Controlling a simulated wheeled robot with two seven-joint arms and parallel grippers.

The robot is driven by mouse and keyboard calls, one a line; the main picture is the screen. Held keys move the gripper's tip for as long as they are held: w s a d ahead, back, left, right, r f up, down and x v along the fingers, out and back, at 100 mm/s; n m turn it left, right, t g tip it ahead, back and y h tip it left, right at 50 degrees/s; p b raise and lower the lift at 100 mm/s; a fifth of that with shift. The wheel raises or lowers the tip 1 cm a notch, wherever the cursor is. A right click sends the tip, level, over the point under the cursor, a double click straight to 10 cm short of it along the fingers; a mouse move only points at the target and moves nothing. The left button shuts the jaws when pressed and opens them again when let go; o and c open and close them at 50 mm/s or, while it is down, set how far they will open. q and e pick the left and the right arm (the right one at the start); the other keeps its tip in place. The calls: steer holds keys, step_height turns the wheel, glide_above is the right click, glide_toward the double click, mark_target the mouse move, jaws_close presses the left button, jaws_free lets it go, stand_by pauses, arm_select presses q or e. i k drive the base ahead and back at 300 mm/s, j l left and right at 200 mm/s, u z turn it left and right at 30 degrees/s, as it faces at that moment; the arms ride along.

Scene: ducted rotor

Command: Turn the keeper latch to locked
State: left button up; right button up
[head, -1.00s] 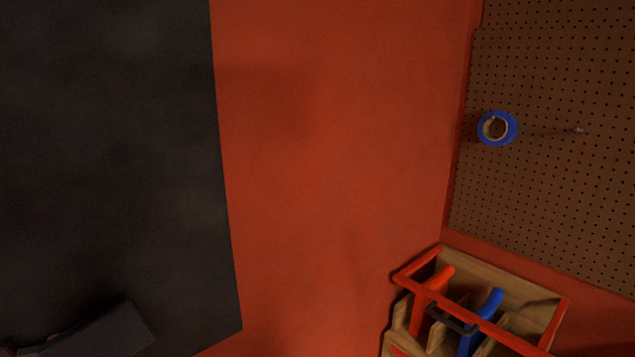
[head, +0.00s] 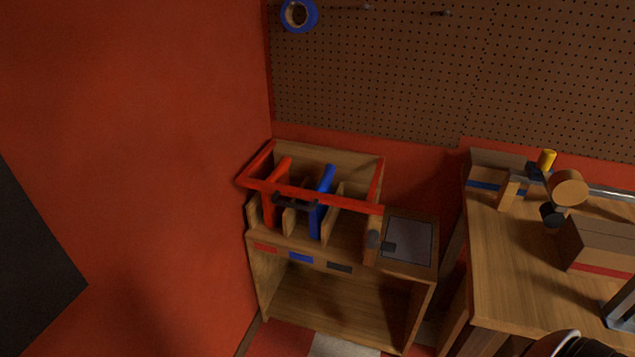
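A wooden rack on a low cabinet holds a red-orange tool (head: 277,182), a dark tool (head: 295,203) and a blue tool (head: 322,200) in slots. A red bar frame (head: 325,198) extends across the rack's top, over the tools. A small dark knob (head: 373,238) with a dark tab (head: 389,246) shows at the rack's right end, below the frame's right end. It may be the keeper latch; I cannot tell its setting. Neither gripper shows.
A grey pad (head: 411,240) lies right of the rack. A workbench (head: 500,290) stands at right, bearing a wooden device with a yellow knob (head: 547,159) and a brown box (head: 600,245). Blue tape (head: 298,14) hangs on the pegboard (head: 400,80). A dark rounded shape cuts the bottom right edge.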

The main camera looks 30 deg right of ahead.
mark_target(385, 246)
steer(key=z, duration=1.5)
